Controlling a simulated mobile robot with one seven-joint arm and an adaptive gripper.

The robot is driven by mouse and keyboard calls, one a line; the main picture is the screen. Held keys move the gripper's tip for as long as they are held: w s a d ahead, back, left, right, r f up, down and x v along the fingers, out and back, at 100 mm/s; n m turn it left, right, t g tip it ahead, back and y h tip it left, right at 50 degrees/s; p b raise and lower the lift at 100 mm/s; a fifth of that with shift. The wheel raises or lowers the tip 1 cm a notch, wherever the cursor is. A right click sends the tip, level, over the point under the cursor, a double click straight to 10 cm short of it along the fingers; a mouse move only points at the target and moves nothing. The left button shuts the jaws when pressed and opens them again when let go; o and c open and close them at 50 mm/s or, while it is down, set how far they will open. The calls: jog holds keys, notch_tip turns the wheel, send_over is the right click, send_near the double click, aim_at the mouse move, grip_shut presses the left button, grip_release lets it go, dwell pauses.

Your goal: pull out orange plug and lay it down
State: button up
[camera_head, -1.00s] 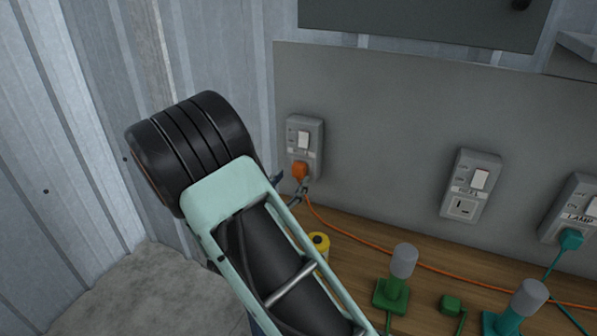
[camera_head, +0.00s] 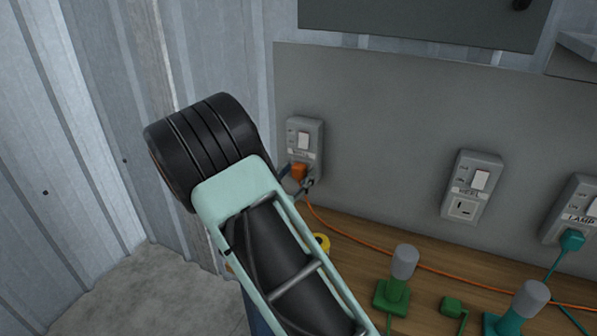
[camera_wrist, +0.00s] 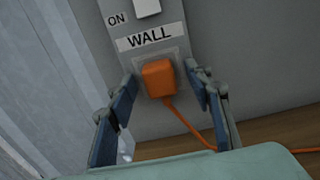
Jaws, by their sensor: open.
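The orange plug (camera_head: 298,171) sits in the left outlet (camera_head: 305,140) on the grey panel. In the wrist view the orange plug (camera_wrist: 158,79) is in the socket below a "WALL" label, with its orange cord running down and right. My gripper (camera_head: 299,178) is at the plug in the head view. In the wrist view my gripper (camera_wrist: 162,88) is open, with one blue-padded finger on each side of the plug and a gap to each. My arm hides part of the outlet's surroundings in the head view.
A wooden bench (camera_head: 350,238) runs below the panel, with the orange cord (camera_head: 400,262) across it. A yellow item (camera_head: 322,242) is partly hidden by my arm. Green (camera_head: 395,290) and teal (camera_head: 517,308) stands are to the right. Another outlet (camera_head: 471,186) is empty; a teal plug (camera_head: 571,240) fills the far right one.

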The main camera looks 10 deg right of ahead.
dwell(0.4)
grip_shut()
jog(key=shift+a, duration=0.1)
jog(key=shift+p+v, duration=0.35)
jog(key=shift+v, duration=2.55)
